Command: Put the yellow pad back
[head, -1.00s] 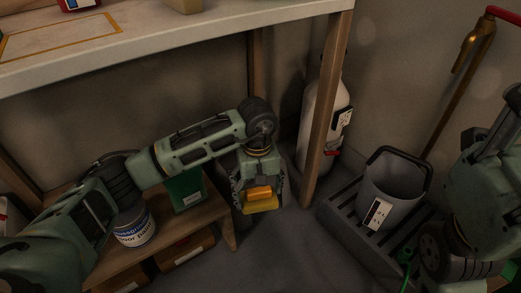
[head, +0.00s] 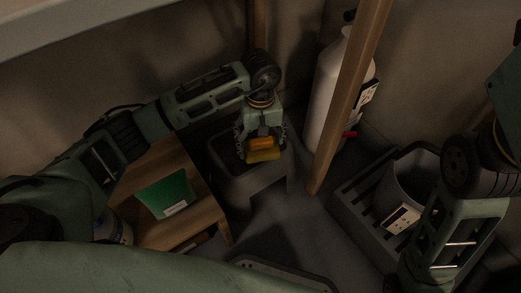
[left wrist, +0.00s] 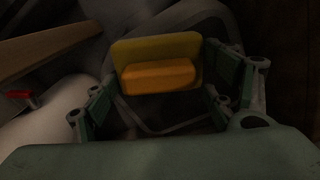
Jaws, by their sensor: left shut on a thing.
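The yellow pad (head: 264,155) has an orange block-shaped grip (head: 261,143) on top. My left gripper (head: 262,138) points down and is shut on the pad by this orange grip. In the left wrist view the yellow pad (left wrist: 155,48) and its orange grip (left wrist: 158,76) sit between the two fingers. The pad is over a dark grey bin-like stand (head: 238,185) on the floor; how high above it I cannot tell. A rounded dark rim (left wrist: 170,129) shows below the pad in the wrist view. My right arm is at the right edge; its gripper is out of view.
A wooden post (head: 345,105) and a white cylinder (head: 327,90) stand just right of the left gripper.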

